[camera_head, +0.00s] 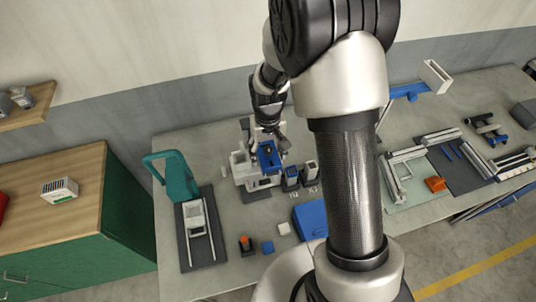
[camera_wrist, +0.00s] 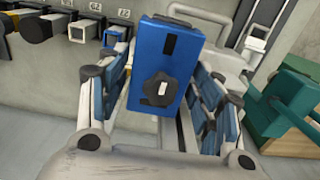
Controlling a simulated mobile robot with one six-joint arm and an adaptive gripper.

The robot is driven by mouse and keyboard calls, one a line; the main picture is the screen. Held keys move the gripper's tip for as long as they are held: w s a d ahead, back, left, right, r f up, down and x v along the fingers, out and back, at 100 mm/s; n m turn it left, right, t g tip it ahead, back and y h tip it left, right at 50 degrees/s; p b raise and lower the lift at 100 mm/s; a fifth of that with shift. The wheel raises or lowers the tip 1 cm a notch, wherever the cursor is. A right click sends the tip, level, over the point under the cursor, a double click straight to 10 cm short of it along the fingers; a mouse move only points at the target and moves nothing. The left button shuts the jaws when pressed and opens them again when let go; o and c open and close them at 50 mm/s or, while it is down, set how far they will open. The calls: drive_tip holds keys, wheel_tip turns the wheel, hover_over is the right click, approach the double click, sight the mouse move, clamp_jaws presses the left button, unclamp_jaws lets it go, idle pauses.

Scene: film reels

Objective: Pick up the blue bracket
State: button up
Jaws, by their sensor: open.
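The blue bracket (camera_wrist: 180,62), a blue block-like piece with a black knob on its face, fills the middle of the wrist view. In the head view it shows as a blue piece (camera_head: 269,156) on a light grey fixture. My gripper (camera_wrist: 162,95) is open, with one blue-padded finger on each side of the bracket. Both fingers look apart from it, though contact is hard to tell. In the head view my gripper (camera_head: 268,140) is just above and beside the bracket, partly covering it.
The light grey fixture (camera_head: 240,172) stands on the grey workbench. Small dark and blue holders (camera_head: 291,178) stand right of it. A teal press (camera_head: 175,178) is to the left, a blue box (camera_head: 310,219) in front. Several parts lie at the right.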

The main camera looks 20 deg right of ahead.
drive_tip(key=shift+c, duration=0.6)
drive_tip(key=c, duration=0.9)
drive_tip(key=shift+r, duration=0.1)
